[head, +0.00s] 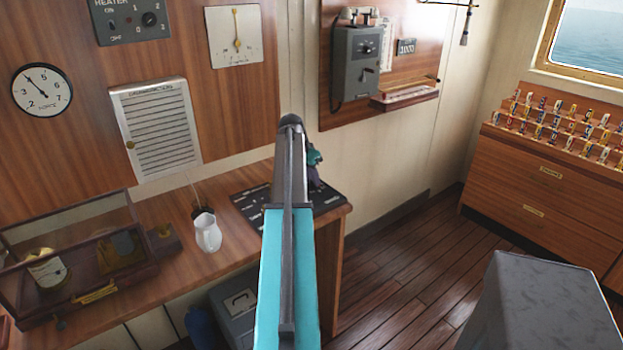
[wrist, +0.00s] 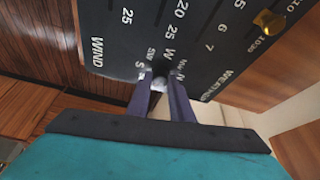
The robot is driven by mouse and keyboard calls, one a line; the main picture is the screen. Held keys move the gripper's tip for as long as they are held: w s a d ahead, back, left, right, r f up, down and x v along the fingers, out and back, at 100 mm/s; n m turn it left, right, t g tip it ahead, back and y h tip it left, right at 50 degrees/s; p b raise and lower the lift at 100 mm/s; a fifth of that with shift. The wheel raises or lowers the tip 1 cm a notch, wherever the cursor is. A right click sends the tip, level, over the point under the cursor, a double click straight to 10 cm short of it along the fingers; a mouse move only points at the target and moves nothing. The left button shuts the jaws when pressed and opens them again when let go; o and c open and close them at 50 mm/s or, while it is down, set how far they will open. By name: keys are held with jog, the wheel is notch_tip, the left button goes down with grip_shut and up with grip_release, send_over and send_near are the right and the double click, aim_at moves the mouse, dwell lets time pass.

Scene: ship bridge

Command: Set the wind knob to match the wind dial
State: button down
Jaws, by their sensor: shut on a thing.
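The black board (head: 252,207) lies at the right end of the wooden desk. In the wrist view the board (wrist: 115,35) shows WIND and WEATHER lettering. My gripper (wrist: 160,88) is shut on a small pale knob (wrist: 159,84) at the board's edge, with direction letters such as SW, W and N around it. The fingers hide most of the knob, so its pointing cannot be read. In the head view my gripper (head: 314,184) is partly behind my arm, at the board. A round white dial (head: 42,90) with a black hand pointing up-left hangs on the wall; its lettering is too small to tell if it is the wind dial.
A brass slider (wrist: 267,21) sits on the board. A white jug (head: 207,233) stands left of the board, with a glass case (head: 80,262) farther left. A grey phone box (head: 357,62) hangs on the wall.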

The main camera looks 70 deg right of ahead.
jog(key=n, duration=0.2)
jog(key=n+t, duration=0.1)
jog(key=n, duration=0.1)
jog(key=n+t, duration=0.1)
jog(key=n, duration=0.1)
jog(key=shift+s, duration=0.3)
jog(key=n+t, duration=0.1)
jog(key=n, duration=0.2)
jog(key=n+t, duration=0.1)
jog(key=n, duration=0.2)
jog(key=shift+s+d+t+y+p, duration=0.1)
jog(key=shift+s+t+y+p, duration=0.05)
jog(key=shift+t+y+p, duration=0.2)
jog(key=n, duration=0.2)
jog(key=n+t+y, duration=0.1)
jog(key=n, duration=0.1)
jog(key=n+y, duration=0.1)
jog(key=n, duration=0.1)
jog(key=shift+s+d+n+b, duration=0.15)
jog(key=shift+d+n+b, duration=0.15)
jog(key=shift+b, duration=0.1)
jog(key=n, duration=0.1)
jog(key=n+y, duration=0.1)
jog(key=n, duration=0.1)
jog(key=shift+d+t+y+b, duration=0.15)
jog(key=shift+t+y+b, duration=0.1)
jog(key=shift+b, duration=0.05)
jog(key=shift+n+y, duration=0.5)
jog(key=shift+n, duration=1)
